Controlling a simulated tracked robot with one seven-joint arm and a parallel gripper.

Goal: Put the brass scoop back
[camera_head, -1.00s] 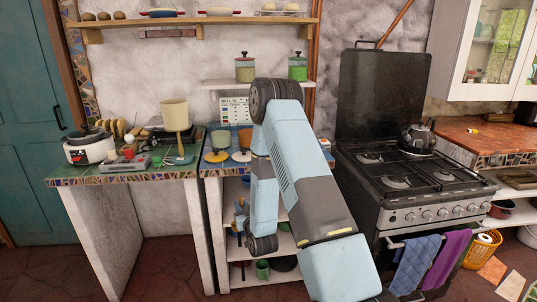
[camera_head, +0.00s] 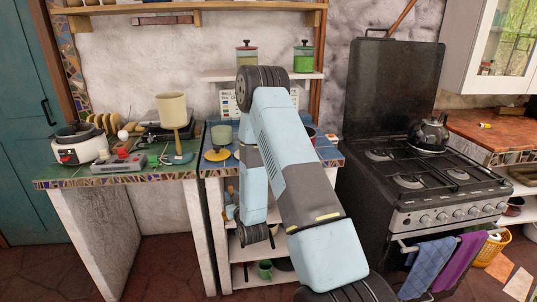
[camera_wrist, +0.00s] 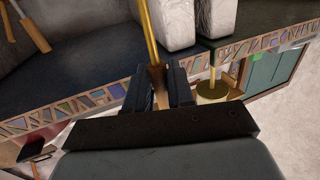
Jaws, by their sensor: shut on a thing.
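In the wrist view my gripper (camera_wrist: 158,82) is shut on a slim brass-coloured handle (camera_wrist: 150,32), which I take to be the brass scoop's. The handle runs up and out of the picture from a brown part between the dark jaws. A round brass-coloured disc (camera_wrist: 212,93) on a thin rod shows just right of the jaws; I cannot tell whether it belongs to the scoop. In the head view my arm covers most of the middle counter, and I cannot make out the gripper or scoop clearly.
A lamp (camera_head: 172,108) stands left on the green counter. The black stove (camera_head: 440,185) is right. Two jars stand on the shelf (camera_head: 276,75) above.

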